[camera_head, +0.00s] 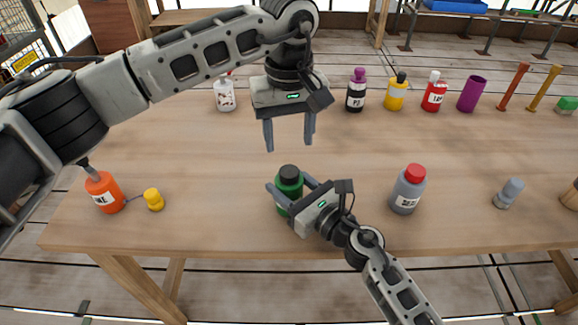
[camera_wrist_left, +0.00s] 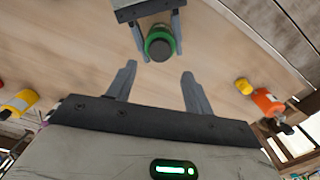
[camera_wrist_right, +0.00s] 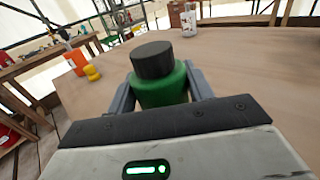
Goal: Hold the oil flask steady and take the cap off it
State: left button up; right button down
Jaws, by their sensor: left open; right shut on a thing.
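The oil flask (camera_head: 287,190) is a green bottle standing upright near the table's front edge, with a black cap (camera_head: 289,172) on its top. My right gripper (camera_head: 292,192) is shut around the flask's body, and the right wrist view shows the green flask (camera_wrist_right: 162,88) between its fingers, with the black cap (camera_wrist_right: 152,60) above them. My left gripper (camera_head: 290,143) is open and empty, fingers pointing down, above and behind the flask. In the left wrist view the cap (camera_wrist_left: 161,48) shows from above, beyond the open fingers and apart from them.
A grey bottle with a red cap (camera_head: 408,190) stands right of the flask. An orange bottle (camera_head: 104,192) and a yellow piece (camera_head: 153,199) are at the left. A grey piece (camera_head: 508,193) lies at the right. Several bottles, including a purple-capped one (camera_head: 356,92), line the back.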

aim_at(289, 171)
pick_arm(q)
jog(key=shift+m, duration=1.2)
jog(key=shift+f+m, duration=0.2)
jog(key=shift+m, duration=0.1)
notch_tip(289, 171, down, 8)
jog(key=shift+r, duration=0.2)
